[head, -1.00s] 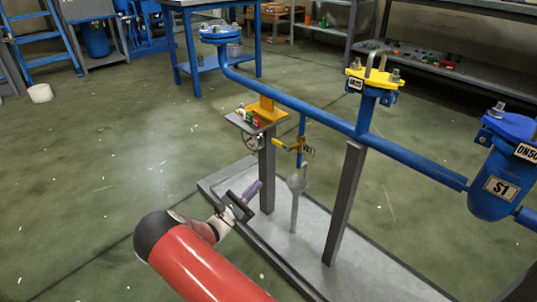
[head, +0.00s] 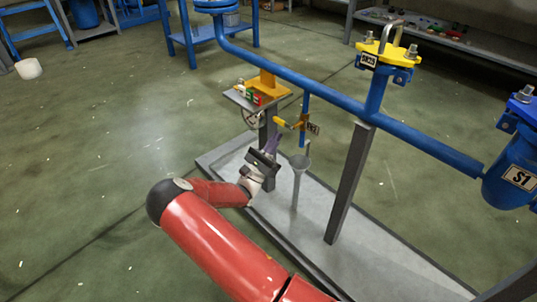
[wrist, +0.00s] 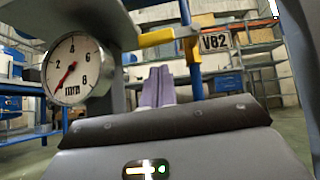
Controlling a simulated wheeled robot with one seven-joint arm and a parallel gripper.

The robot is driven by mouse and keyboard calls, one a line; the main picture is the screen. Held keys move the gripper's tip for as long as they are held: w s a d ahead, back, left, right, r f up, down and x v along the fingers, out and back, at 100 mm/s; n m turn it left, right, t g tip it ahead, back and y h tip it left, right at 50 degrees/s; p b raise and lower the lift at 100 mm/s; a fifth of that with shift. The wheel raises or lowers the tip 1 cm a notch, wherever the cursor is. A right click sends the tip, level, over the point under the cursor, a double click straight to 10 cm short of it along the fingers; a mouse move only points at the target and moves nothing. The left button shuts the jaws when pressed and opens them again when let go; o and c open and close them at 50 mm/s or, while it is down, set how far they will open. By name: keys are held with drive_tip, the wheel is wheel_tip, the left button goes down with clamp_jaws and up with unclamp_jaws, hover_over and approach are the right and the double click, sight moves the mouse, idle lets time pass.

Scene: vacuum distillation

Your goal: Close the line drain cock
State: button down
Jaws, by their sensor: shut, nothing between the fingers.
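The line drain cock (head: 303,122) sits on a short vertical blue pipe under the long blue line. Its yellow handle (head: 281,122) sticks out to the left, crosswise to the pipe. Beside it hangs a tag that reads V82 in the wrist view (wrist: 215,41). In that view the yellow handle (wrist: 158,37) lies above my fingertips. My gripper (head: 274,142) has purple fingers pressed together and empty, just below and left of the handle. The fingers also show upright in the wrist view (wrist: 157,86). They appear apart from the handle.
A pressure gauge (wrist: 73,68) is close on the left in the wrist view, by a grey post. A shelf (head: 252,99) with small coloured items is above it. A second grey post (head: 350,185) rises to the right.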

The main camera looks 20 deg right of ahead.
sight(283, 123)
drive_tip(key=shift+r, duration=1.2)
